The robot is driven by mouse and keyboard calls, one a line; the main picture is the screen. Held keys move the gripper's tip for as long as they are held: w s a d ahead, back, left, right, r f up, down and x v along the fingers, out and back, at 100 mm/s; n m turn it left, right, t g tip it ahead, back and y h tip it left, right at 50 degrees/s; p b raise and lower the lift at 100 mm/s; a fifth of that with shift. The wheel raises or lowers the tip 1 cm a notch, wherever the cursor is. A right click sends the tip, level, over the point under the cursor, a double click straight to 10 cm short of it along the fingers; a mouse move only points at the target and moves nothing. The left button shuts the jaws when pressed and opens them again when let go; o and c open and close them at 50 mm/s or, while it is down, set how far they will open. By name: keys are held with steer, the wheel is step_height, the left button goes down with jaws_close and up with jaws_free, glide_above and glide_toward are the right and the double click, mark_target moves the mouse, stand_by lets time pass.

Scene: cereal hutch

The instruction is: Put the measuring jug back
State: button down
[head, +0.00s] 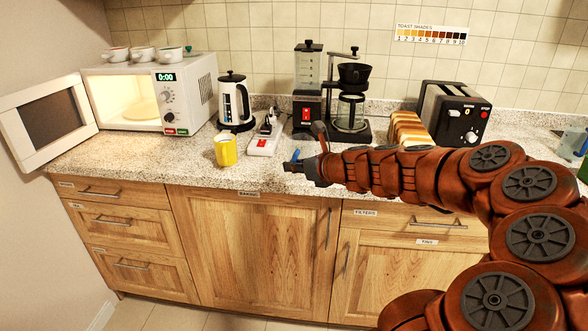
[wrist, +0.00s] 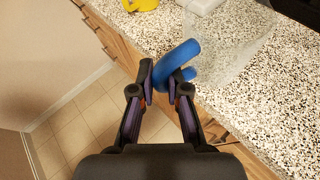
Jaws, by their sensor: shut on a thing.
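The measuring jug has a blue handle (wrist: 176,62) and a clear, see-through body (wrist: 228,50) in the wrist view. My gripper (wrist: 163,82) is shut on the blue handle, and the body lies to the right of the fingers, over the speckled counter. I cannot tell whether the jug touches the counter. In the head view, my gripper (head: 300,168) is at the counter's front edge, and a bit of the blue handle (head: 295,155) shows beside it. The clear body can hardly be made out there.
A yellow mug (head: 225,151) and a white power strip (head: 265,138) stand left of my gripper. Behind are a kettle (head: 235,105), blender (head: 307,85), coffee maker (head: 352,95), bread (head: 408,128) and toaster (head: 452,113). The open microwave (head: 202,92) bears several cups.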

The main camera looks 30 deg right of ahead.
steer(key=s+d+n+y+b, duration=0.1)
steer(key=s+d+b, duration=0.15)
steer(key=s, duration=0.35)
steer(key=w+d, duration=0.1)
steer(key=w, duration=0.4)
steer(key=w+f+p, duration=0.1)
steer(key=w, duration=0.4)
steer(key=w+d+f+p, duration=0.1)
steer(key=w, duration=0.4)
steer(key=shift+w+d, duration=0.1)
steer(key=shift+d, duration=0.2)
steer(key=shift+f+y, duration=0.3)
steer(key=shift+f, duration=1.5)
steer(key=shift+f, duration=0.1)
steer(key=c, duration=1.2)
jaws_free()
steer(key=shift+s+d+r, duration=0.1)
steer(key=shift+s+r, duration=0.2)
steer(key=shift+s, duration=0.05)
steer(key=v, duration=1.1)
steer(key=shift+r, duration=0.15)
